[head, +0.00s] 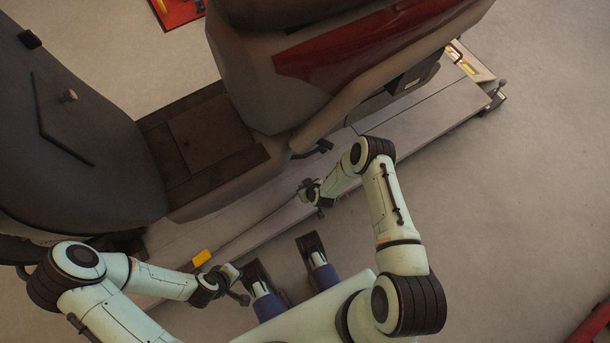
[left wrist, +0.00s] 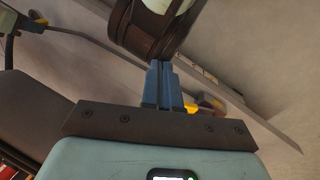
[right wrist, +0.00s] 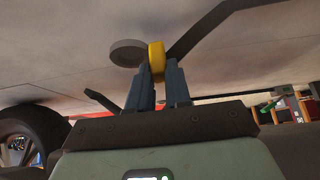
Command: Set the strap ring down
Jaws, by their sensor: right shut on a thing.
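The strap ring (right wrist: 157,60) shows as a yellow piece between the fingertips of my right gripper (right wrist: 157,78) in the right wrist view. A grey round disc (right wrist: 127,52) sits right beside it; I cannot tell if they are joined. In the head view my right gripper (head: 309,191) is over the near edge of the lift platform (head: 430,118); the ring is too small to make out there. My left gripper (left wrist: 163,84) has its blue fingers together with nothing seen between them. In the head view it (head: 238,288) is low, left of centre.
A large motorcycle (head: 255,75) stands on the lift and fills the upper left. Open floor (head: 520,210) lies to the right, with a red object (head: 597,325) in the lower right corner.

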